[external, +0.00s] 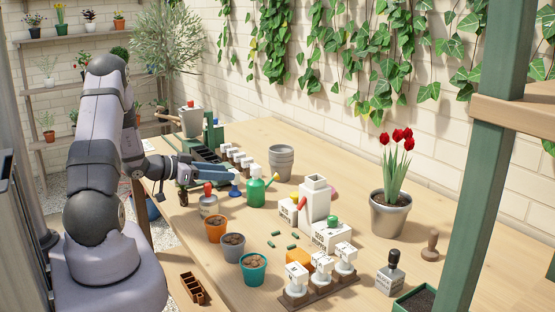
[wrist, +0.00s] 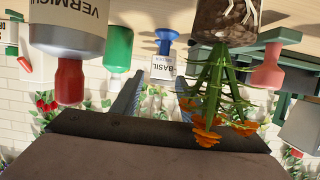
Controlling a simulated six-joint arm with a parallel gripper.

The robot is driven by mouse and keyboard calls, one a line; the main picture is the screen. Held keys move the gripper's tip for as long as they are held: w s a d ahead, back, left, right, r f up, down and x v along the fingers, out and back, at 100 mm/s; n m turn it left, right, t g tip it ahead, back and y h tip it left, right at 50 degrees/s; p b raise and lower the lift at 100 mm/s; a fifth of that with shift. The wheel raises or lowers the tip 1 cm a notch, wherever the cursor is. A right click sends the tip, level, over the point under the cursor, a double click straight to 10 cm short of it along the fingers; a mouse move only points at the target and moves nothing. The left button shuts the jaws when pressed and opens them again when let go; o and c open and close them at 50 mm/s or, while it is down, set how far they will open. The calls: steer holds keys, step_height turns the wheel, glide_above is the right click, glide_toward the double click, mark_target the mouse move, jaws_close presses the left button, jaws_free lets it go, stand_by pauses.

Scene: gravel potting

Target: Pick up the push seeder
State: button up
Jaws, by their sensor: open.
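No label naming the push seeder is readable. My gripper (external: 208,174) is open and empty, a little left of and above the blue tool. In the wrist view its two fingers (wrist: 158,84) point towards the blue tool, apart from it.
Orange flowers (wrist: 208,131) hang close in the wrist view. Bare table lies right of the stacked pots.

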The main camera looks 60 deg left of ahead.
mark_target(234, 171)
steer(key=shift+p+x, duration=0.6)
steer(key=shift+x, duration=2)
steer(key=shift+s+a+f, duration=0.1)
steer(key=shift+f, duration=0.05)
steer(key=c, duration=0.8)
